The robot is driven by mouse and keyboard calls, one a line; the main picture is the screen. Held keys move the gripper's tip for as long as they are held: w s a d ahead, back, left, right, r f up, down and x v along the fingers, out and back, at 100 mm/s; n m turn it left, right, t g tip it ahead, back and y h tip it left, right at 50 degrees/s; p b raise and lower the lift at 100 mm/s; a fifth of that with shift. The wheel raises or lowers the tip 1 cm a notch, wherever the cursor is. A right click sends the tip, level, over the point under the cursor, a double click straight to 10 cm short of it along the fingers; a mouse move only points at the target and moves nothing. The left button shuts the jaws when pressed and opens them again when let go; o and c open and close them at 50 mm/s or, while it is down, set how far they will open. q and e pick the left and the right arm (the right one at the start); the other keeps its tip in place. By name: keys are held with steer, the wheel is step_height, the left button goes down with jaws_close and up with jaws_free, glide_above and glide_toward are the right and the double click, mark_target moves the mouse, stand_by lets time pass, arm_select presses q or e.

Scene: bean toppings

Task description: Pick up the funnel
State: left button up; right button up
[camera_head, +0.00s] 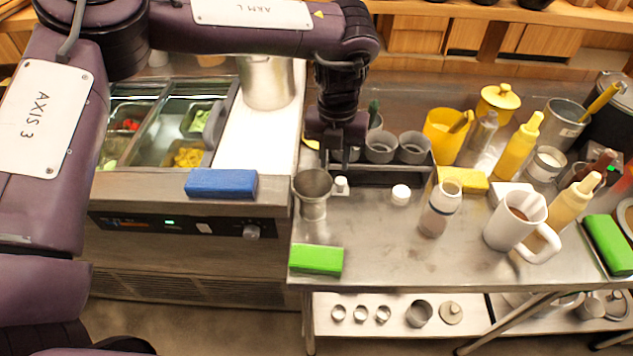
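A grey metal funnel-like vessel (313,196) with a wide round mouth stands at the left end of the steel table, close to the cooker-side counter. Its lower part is plain metal, and I cannot tell if it has a spout. My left gripper (338,164) points down just behind and slightly right of its rim. Its dark fingers look apart with nothing seen between them, and it appears clear of the vessel. My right gripper is not in view.
A small white-capped item (341,186) stands right beside the vessel. A green block (316,260) lies in front, a blue block (221,183) to the left. Grey cups (414,147) sit in a rack behind. A bottle (438,210) and white mug (516,222) stand to the right.

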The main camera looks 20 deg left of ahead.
mark_target(331, 186)
arm_select(q)
steer(key=shift+s+f+p, duration=0.4)
steer(key=shift+s+f, duration=0.25)
steer(key=shift+f, duration=0.1)
steer(key=shift+f+p, duration=0.45)
steer(key=shift+f, duration=0.3)
steer(key=f, duration=0.2)
steer(key=shift+w+a+f, duration=0.1)
steer(key=shift+w+f, duration=0.1)
steer(key=shift+f, duration=0.1)
steer(key=shift+s+f, duration=0.1)
steer(key=shift+f, duration=0.2)
steer(key=c, duration=0.6)
jaws_close()
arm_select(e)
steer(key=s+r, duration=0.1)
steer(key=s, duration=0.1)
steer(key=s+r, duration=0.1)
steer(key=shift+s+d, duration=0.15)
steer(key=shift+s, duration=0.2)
